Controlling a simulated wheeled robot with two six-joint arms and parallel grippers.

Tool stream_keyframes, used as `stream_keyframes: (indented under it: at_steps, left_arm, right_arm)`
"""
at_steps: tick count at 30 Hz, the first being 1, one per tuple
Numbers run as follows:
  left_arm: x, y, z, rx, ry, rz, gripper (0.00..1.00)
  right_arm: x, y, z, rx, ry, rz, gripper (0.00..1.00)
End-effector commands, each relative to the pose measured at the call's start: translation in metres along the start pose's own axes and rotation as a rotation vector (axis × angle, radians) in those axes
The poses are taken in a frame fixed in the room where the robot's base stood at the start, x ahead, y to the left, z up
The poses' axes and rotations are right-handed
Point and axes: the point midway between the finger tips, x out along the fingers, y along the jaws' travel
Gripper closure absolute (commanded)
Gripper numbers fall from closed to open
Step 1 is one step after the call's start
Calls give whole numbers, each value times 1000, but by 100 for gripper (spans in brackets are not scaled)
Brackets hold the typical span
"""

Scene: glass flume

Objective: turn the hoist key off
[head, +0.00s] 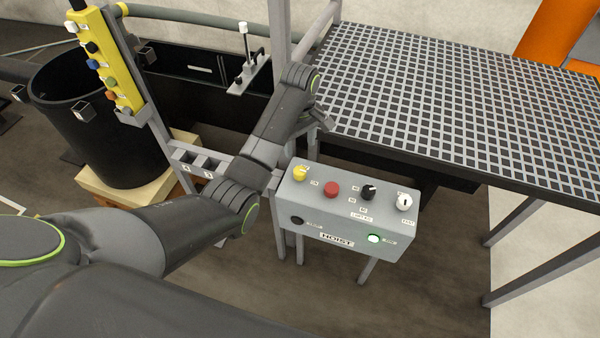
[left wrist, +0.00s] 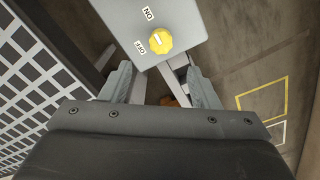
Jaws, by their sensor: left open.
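The grey hoist box (head: 345,215) carries a yellow knob (head: 300,173) at its left end, between labels that read ON and OFF in the left wrist view. There the yellow knob (left wrist: 158,37) shows a pale mark on its face; I cannot tell surely which label it points at. My left gripper (head: 322,120) is open above and behind the box's left end. In the left wrist view its fingers (left wrist: 160,80) are spread and empty, with the knob beyond them, apart. My right gripper is not in view.
The box also has a red button (head: 332,189), a black knob (head: 368,192), a white knob (head: 404,201) and a lit green lamp (head: 374,238). A grated platform (head: 450,100) stands behind right. A black bin (head: 95,125) and a yellow button strip (head: 108,60) stand left.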

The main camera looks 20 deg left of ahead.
Motion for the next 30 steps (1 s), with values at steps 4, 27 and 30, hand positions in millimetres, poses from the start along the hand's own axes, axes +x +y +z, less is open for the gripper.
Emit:
stream_keyframes:
  at_steps: [4, 27, 30]
  left_arm:
    - [32, -1, 1, -1, -5, -6, 44]
    - [106, -1, 1, 1, -1, -1, 44]
    - [105, -1, 1, 0, -1, -1, 47]
  right_arm:
    - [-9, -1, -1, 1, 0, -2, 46]
    - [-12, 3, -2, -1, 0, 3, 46]
    - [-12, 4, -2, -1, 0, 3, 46]
